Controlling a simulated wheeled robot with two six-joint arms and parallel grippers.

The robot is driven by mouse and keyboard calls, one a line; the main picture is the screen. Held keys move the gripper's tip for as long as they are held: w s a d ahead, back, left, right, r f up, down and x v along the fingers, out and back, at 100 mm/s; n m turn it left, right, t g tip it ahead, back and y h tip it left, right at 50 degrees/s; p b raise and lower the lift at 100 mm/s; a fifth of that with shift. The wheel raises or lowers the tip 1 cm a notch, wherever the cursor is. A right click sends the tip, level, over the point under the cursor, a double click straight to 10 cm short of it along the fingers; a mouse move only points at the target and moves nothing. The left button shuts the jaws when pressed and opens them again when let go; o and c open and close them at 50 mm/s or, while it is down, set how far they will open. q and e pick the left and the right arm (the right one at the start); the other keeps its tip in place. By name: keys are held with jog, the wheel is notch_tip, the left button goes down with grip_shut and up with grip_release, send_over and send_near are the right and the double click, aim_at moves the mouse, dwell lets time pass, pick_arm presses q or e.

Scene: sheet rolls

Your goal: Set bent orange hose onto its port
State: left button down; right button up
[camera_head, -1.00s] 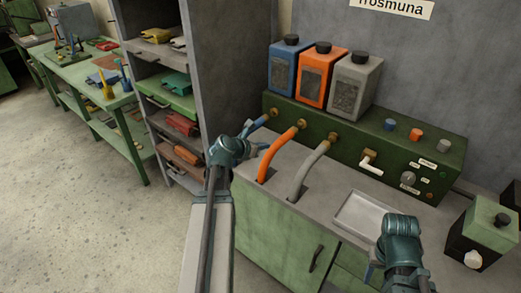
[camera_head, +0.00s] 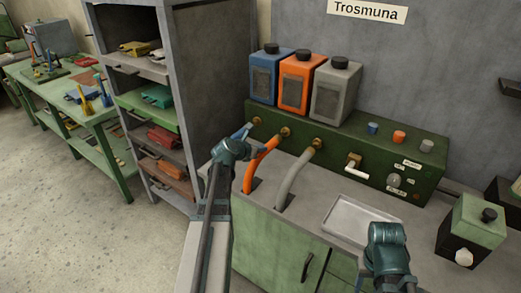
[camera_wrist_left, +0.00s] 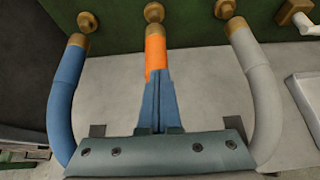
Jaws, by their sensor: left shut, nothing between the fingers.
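The bent orange hose (camera_head: 262,160) rises from a slot in the grey counter and curves up to the middle port (camera_head: 285,132) on the green housing. In the left wrist view the hose (camera_wrist_left: 155,55) ends in a brass collar just below the round brass port (camera_wrist_left: 154,12); whether they are fully joined is unclear. My left gripper (camera_wrist_left: 157,82) is shut and empty, its blue fingers covering the lower hose in that view.
A blue hose (camera_wrist_left: 62,105) and a grey hose (camera_head: 293,182) flank the orange one closely. An L-shaped white-handled valve (camera_head: 355,168) sits right of the ports. A shallow tray (camera_head: 350,222) lies on the counter, with a green-black box (camera_head: 474,232) further right. A grey shelf stands left.

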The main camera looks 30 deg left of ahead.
aim_at(274, 141)
pick_arm(q)
jog(key=w, duration=0.5)
jog(key=shift+w+d, duration=0.2)
jog(key=shift+w, duration=0.15)
jog(key=shift+s, duration=0.1)
jog(key=s, duration=0.4)
jog(key=shift+s+a+r, duration=0.1)
jog(key=shift+s, duration=0.3)
jog(key=p+v, duration=0.5)
jog(key=v, duration=0.4)
jog(key=shift+r, duration=0.15)
jog(key=shift+a, duration=0.1)
